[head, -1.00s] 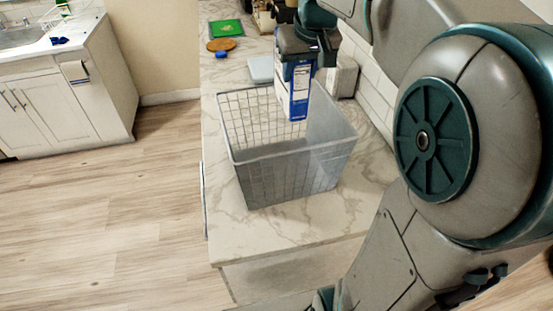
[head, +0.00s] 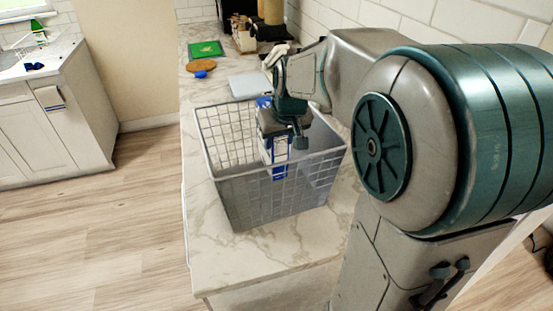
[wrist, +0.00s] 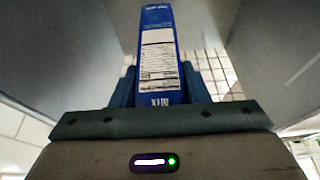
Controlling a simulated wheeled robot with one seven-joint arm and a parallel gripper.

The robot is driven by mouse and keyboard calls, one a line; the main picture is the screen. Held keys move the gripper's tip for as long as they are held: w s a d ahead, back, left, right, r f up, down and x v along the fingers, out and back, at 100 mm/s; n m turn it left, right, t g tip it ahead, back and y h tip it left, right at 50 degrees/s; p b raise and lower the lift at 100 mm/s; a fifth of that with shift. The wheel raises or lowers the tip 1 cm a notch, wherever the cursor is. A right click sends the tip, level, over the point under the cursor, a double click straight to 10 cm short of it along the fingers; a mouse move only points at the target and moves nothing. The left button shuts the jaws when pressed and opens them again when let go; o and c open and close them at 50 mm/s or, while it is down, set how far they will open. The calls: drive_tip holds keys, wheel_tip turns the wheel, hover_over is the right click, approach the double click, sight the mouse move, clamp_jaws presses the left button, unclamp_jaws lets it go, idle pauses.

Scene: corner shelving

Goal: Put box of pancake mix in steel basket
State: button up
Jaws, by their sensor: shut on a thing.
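The steel basket (head: 285,200) is an open wire-mesh bin standing on the marble counter. The box of pancake mix (head: 275,158) is blue and white and hangs upright inside the basket, below the rim. My gripper (head: 282,132) is at the basket's opening and shut on the top of the box. In the wrist view my gripper (wrist: 158,88) grips the blue box (wrist: 161,55), with its white label panel facing the camera. The basket's grey walls (wrist: 80,50) surround it there. I cannot tell whether the box touches the basket floor.
A tiled wall (head: 410,22) runs along the right. The counter in front of the basket is bare.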

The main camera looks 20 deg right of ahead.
drive_tip(key=shift+f, duration=2.3)
drive_tip(key=shift+f, duration=0.2)
drive_tip(key=o, duration=0.9)
drive_tip(key=shift+o, duration=0.2)
drive_tip(key=shift+r, duration=0.1)
drive_tip(key=shift+s+r, duration=0.1)
drive_tip(key=shift+r, duration=0.5)
drive_tip(key=v, duration=1.1)
drive_tip(key=shift+s, duration=0.15)
